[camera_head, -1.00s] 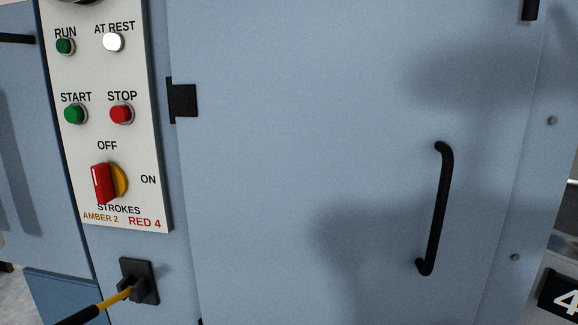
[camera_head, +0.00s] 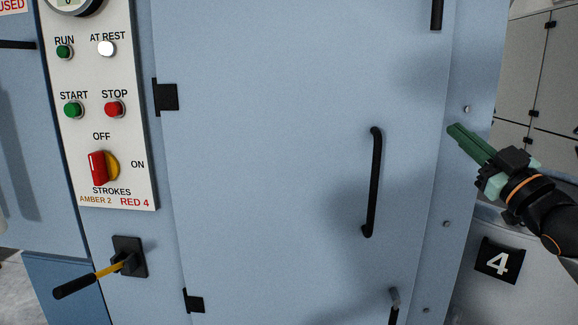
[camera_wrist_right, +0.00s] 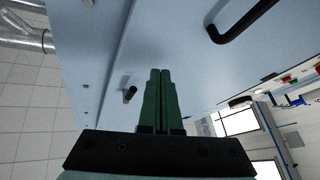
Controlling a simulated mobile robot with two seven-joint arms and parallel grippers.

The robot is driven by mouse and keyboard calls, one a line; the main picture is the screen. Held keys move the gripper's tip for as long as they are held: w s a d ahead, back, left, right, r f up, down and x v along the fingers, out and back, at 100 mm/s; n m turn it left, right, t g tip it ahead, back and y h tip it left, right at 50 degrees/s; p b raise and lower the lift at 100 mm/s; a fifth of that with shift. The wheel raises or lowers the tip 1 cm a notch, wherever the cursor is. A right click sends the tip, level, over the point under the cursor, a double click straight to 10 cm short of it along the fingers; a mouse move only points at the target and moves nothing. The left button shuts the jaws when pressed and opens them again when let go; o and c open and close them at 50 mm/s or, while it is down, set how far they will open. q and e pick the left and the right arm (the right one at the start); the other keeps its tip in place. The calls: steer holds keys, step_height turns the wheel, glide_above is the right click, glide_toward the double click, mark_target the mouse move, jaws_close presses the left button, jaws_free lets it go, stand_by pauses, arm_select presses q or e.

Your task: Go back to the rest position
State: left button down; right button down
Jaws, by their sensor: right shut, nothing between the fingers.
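My right gripper (camera_head: 466,144) shows at the right of the head view, its green fingers together and empty. It is to the right of the door handle, in front of the machine's right edge, and holds nothing. In the right wrist view its closed fingers (camera_wrist_right: 158,95) point at the blue machine face, with the black door handle (camera_wrist_right: 240,22) at the upper right. My left gripper does not show in either view.
The blue door (camera_head: 270,130) is closed, with a black handle (camera_head: 373,185). Left of it is a control panel (camera_head: 75,135) with a lit white AT REST lamp (camera_head: 106,48) and a red-yellow switch (camera_head: 103,167). A lever (camera_head: 95,278) juts out below. A number 4 plate (camera_head: 497,261) is at right.

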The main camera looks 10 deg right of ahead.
steer(key=s+a+f+m+g, duration=0.1)
steer(key=a+f+g, duration=0.15)
steer(key=f, duration=1.05)
steer(key=a+f+m+g, duration=0.1)
steer(key=a+f+g, duration=0.15)
steer(key=f, duration=1.05)
steer(key=s+a+f+m+g, duration=0.15)
steer(key=a+f, duration=0.25)
steer(key=f, duration=0.9)
steer(key=s+a+f+g+p, duration=0.1)
steer(key=s+a+f+g, duration=0.2)
steer(key=s+a+f, duration=0.3)
steer(key=s+a+f+m+g+h, duration=0.1)
steer(key=s+a+f+g, duration=0.2)
steer(key=s+f, duration=1.4)
steer(key=a, duration=0.3)
steer(key=shift+s+p, duration=0.35)
steer(key=shift+p, duration=0.05)
steer(key=shift+g, duration=0.25)
